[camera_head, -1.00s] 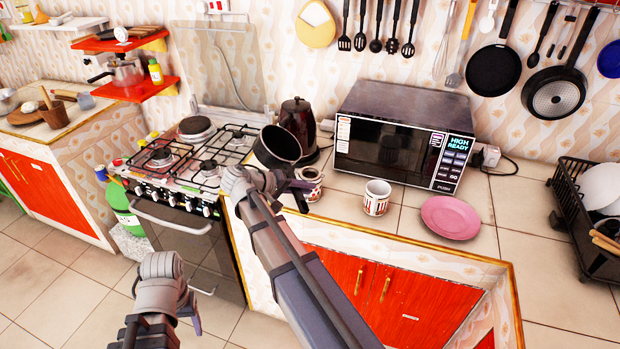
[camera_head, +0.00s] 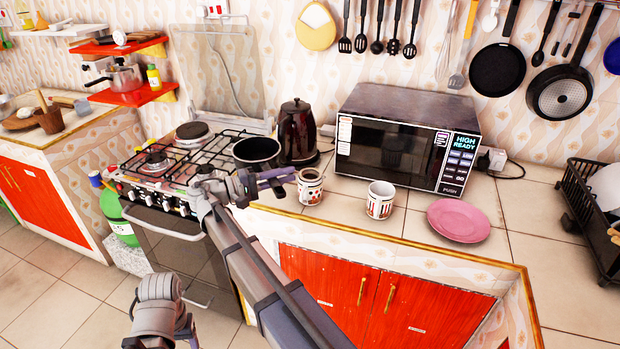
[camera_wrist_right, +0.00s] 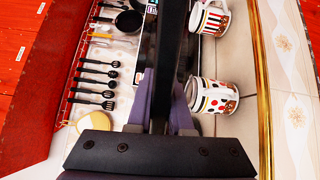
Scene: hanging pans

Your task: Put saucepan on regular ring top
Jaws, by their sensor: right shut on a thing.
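The saucepan (camera_head: 257,151) is black and roughly level in the head view, at the right edge of the gas stove (camera_head: 181,196). Whether it touches the stove grate is unclear. My right gripper (camera_head: 279,178) is shut on its handle, just in front of the pan. The dark handle (camera_wrist_right: 172,60) runs between the fingers in the right wrist view. The stove top shows a front left ring (camera_head: 155,161), a front right ring (camera_head: 206,168) and a solid hotplate (camera_head: 194,131) at the back. My left gripper is low at the left, its fingers mostly hidden behind its wrist.
A dark kettle (camera_head: 297,133) stands close behind the pan. A patterned mug (camera_head: 311,187) is close to my right gripper, with another mug (camera_head: 380,201) further right. A microwave (camera_head: 405,140) and pink plate (camera_head: 459,220) occupy the counter. A raised glass lid (camera_head: 215,70) stands behind the stove.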

